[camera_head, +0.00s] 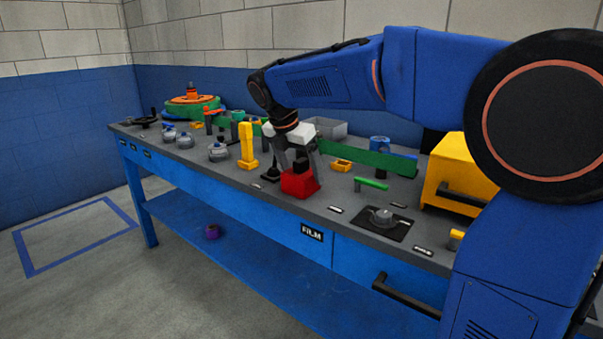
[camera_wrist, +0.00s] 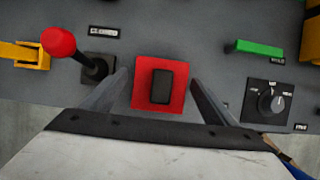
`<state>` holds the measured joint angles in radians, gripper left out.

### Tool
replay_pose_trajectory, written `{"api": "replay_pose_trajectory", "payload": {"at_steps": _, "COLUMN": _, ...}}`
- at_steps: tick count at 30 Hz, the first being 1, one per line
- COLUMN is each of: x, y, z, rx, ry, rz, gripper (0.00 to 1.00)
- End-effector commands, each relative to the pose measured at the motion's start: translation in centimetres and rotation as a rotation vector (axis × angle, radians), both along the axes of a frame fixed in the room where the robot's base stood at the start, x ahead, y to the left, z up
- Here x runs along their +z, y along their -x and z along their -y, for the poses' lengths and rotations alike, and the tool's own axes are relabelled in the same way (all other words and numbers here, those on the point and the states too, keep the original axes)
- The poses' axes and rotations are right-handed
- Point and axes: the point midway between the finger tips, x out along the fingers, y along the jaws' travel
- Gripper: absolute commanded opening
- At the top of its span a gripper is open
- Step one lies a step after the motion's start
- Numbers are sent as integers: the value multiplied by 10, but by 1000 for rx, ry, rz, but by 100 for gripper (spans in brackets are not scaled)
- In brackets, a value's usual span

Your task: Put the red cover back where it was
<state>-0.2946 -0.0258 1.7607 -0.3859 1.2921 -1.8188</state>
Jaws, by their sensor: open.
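The red cover (camera_head: 300,184) is a red block with a black handle on top, and it rests on the grey bench top. It also shows in the wrist view (camera_wrist: 143,96), with the black handle at its middle. My gripper (camera_head: 298,160) is open above the cover, pointing down. In the wrist view my gripper (camera_wrist: 158,88) has one finger on each side of the cover, with a gap visible on the right. Whether the fingers touch the cover cannot be told. What lies under the cover is hidden.
A red-knobbed lever (camera_wrist: 58,42) stands just left of the cover. A green handle (camera_head: 371,184) and a rotary knob (camera_head: 382,216) lie to the right. A yellow upright handle (camera_head: 246,146) and several grey valves are further left. A yellow box (camera_head: 455,172) stands at right.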

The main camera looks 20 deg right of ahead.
Motion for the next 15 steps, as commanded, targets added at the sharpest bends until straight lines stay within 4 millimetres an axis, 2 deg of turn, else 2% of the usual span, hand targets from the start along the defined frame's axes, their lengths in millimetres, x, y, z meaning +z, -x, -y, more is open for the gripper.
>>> {"api": "replay_pose_trajectory", "payload": {"at_steps": 9, "x": 55, "y": 13, "z": -19, "rx": 1, "ry": -1, "rz": 3, "gripper": 81}}
{"api": "replay_pose_trajectory", "payload": {"at_steps": 15, "x": 85, "y": 21, "z": -29, "rx": 2, "ry": -1, "rz": 3, "gripper": 81}}
